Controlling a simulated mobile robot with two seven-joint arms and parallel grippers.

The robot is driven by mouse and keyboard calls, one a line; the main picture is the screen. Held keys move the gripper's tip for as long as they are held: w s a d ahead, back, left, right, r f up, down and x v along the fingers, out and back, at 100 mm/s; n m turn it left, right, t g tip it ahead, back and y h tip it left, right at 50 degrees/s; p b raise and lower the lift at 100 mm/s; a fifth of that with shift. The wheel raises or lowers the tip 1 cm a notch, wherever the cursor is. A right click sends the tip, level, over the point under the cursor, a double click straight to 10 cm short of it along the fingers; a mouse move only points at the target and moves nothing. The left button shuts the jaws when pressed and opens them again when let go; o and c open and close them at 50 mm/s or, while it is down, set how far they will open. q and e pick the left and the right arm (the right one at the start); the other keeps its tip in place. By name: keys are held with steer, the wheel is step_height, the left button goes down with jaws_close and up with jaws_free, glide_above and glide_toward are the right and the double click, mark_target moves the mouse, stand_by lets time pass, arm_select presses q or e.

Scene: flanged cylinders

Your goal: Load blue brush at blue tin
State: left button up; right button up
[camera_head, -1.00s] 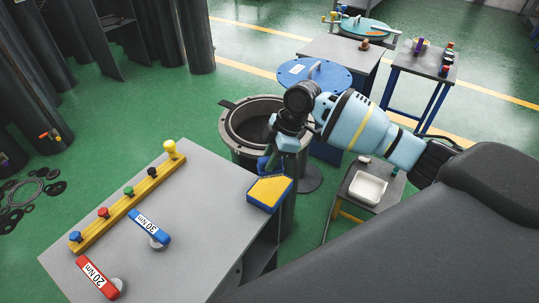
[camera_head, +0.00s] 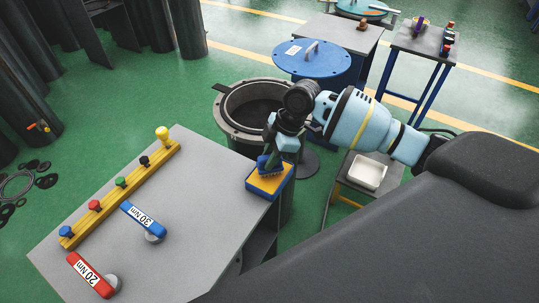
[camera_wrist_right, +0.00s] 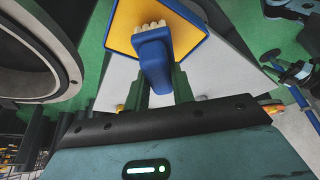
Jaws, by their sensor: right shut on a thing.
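The blue brush (camera_head: 269,166) has a blue handle and pale bristles, best seen in the right wrist view (camera_wrist_right: 154,62). My right gripper (camera_head: 273,155) is shut on its handle, with the bristles facing away from the fingers. The blue tin (camera_head: 284,187) is a shallow blue-walled box with a yellow inside, at the right corner of the grey table. It also shows in the right wrist view (camera_wrist_right: 200,48), behind the brush. The brush is over the tin with its bristles at the yellow surface; I cannot tell whether they touch. My left gripper is not in view.
The grey table (camera_head: 190,230) holds a yellow rack (camera_head: 125,195) of coloured knobs, a blue 30 Nm wrench (camera_head: 142,219) and a red 20 Nm wrench (camera_head: 90,274). An open flanged cylinder (camera_head: 238,125) stands behind the tin. A blue lid (camera_head: 312,62) and white tray (camera_head: 367,172) lie beyond.

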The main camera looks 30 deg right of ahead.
mark_target(264, 158)
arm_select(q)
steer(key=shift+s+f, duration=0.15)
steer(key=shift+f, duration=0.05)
arm_select(e)
steer(key=shift+f, duration=0.45)
stand_by(0.6)
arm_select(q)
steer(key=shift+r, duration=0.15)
arm_select(e)
steer(key=shift+s+f, duration=0.1)
stand_by(1.6)
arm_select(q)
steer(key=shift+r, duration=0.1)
arm_select(e)
steer(key=shift+r+p, duration=1.1)
steer(key=shift+r, duration=1.3)
steer(key=shift+r+p, duration=0.5)
steer(key=shift+r, duration=0.8)
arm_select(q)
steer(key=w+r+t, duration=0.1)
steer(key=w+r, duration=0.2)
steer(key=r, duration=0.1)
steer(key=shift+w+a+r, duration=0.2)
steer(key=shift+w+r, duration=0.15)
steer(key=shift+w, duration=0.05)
arm_select(e)
steer(key=shift+f, duration=0.1)
